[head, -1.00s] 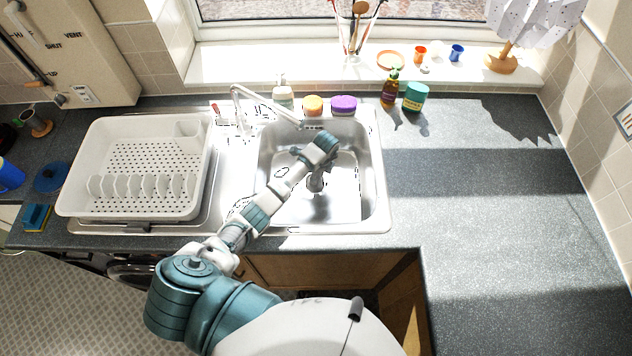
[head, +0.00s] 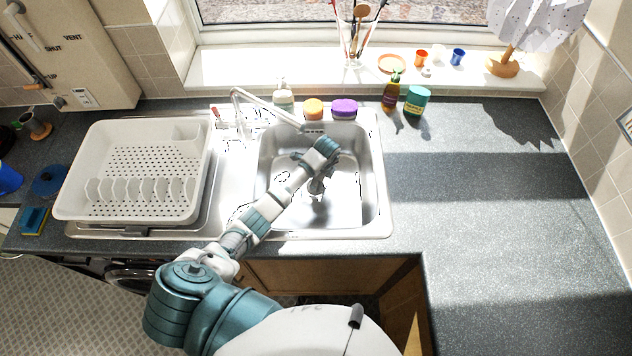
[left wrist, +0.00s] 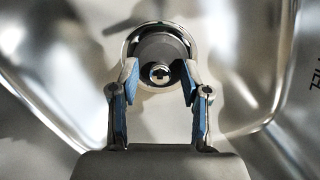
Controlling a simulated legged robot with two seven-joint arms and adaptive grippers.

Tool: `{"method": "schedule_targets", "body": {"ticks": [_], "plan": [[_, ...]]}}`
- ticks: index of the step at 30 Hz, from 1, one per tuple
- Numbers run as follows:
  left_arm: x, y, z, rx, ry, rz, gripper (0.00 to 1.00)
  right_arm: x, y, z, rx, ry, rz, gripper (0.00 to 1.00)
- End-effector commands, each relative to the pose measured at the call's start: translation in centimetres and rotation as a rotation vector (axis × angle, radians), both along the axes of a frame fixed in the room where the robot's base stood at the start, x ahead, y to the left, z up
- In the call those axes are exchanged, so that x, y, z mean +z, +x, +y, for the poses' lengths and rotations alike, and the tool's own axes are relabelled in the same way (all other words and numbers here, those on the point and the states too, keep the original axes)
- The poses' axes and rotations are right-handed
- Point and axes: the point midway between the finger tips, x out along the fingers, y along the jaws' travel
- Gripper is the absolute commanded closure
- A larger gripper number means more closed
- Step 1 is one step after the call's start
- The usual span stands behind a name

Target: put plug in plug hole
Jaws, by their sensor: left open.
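The dark grey plug (left wrist: 160,48) with a chrome knob at its centre shows in the left wrist view. It lies within the chrome ring of the plug hole (left wrist: 131,38); how deep it sits I cannot tell. My left gripper (left wrist: 160,72) is open, its blue-padded fingertips on either side of the plug's near edge. Whether they touch it is unclear. In the head view my left gripper (head: 318,190) reaches down into the steel sink (head: 352,218), and the plug and hole cannot be made out there. My right gripper is not in view.
The tap (head: 262,101) reaches over the sink's back left. An orange sponge (head: 313,109), a purple sponge (head: 344,108) and bottles (head: 391,93) stand behind the sink. A white dish rack (head: 140,170) is at left. The right counter (head: 480,210) is clear.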

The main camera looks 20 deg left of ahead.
Motion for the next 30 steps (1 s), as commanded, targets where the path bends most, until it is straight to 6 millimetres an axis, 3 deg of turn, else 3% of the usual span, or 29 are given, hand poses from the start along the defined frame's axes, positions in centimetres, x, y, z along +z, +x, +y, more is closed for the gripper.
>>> {"method": "schedule_targets", "body": {"ticks": [6,12,30], "plan": [[4.0,0.2,-0.6,-0.002,-0.001,-0.006,0.53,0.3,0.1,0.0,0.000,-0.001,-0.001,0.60],[6.4,0.2,-1.0,0.000,0.000,-0.002,0.53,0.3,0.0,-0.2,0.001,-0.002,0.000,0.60],[6.7,0.1,-1.1,0.000,-0.001,-0.001,0.53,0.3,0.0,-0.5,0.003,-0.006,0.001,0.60]]}}
